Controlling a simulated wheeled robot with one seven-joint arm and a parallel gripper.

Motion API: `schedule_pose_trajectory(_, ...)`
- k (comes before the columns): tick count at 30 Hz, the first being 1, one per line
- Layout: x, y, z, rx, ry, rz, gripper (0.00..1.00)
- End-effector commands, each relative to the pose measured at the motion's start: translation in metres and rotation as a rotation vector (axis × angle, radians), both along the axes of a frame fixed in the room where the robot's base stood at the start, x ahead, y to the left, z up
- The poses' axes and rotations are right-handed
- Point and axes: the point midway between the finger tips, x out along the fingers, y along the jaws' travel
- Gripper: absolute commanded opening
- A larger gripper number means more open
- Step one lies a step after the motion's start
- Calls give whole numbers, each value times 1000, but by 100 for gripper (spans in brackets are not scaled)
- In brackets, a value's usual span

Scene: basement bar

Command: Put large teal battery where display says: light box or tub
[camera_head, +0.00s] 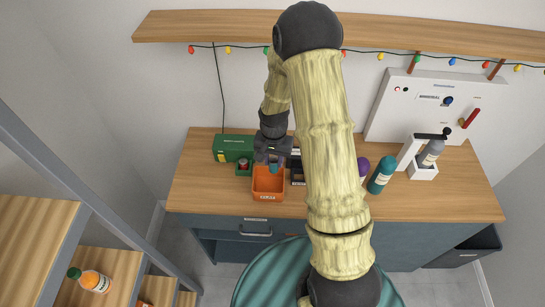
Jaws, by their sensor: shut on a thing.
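My gripper (272,160) is shut on the large teal battery (274,169), of which only a small part shows below the fingers. The battery is above the orange tub (268,197), near its back edge; I cannot tell how far it reaches inside. The tub has a small white label on its front, too small to read surely. A green box (232,148) stands behind and left of the tub; its display text is not readable here. A dark box (297,172) sits just right of the tub, partly hidden by my arm.
The counter's (200,185) left end is clear.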

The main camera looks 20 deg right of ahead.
Motion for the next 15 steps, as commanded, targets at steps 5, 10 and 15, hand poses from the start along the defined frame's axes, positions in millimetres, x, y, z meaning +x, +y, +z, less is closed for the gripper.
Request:
schedule_pose_trajectory(5, 0, 0, -4, 0, 0, -1, 0)
schedule_pose_trajectory(10, 0, 0, -19, 0, 1, -1, 0)
schedule_pose_trajectory(15, 0, 2, -40, 0, 1, 3, 0)
